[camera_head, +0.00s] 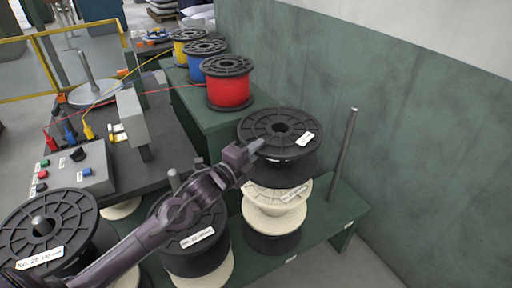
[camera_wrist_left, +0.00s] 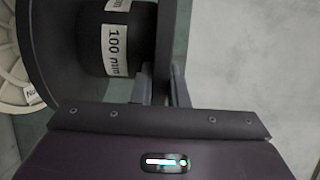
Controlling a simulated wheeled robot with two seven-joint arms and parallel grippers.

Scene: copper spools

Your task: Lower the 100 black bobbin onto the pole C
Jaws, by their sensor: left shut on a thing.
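The 100 black bobbin (camera_head: 268,124) is level, over a stack of a cream bobbin (camera_head: 275,217) and another black bobbin (camera_head: 273,243). I cannot tell whether it touches the cream one or whether a pole is inside its hub. My left gripper (camera_head: 256,147) reaches over its upper rim from the left and is shut on it. In the left wrist view, the fingers (camera_wrist_left: 160,85) pinch the flange, and the hub (camera_wrist_left: 150,40) shows a "100 mm" label. A bare pole (camera_head: 345,150) stands to the right. Pole letters are not readable. My right gripper is not in view.
Two stacks with black bobbins on top (camera_head: 45,228) (camera_head: 190,243) stand at left on the green bench (camera_head: 335,214). Red (camera_head: 230,88), blue (camera_head: 210,67) and yellow (camera_head: 186,47) spools stand behind. A green wall (camera_head: 430,130) is close at right.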

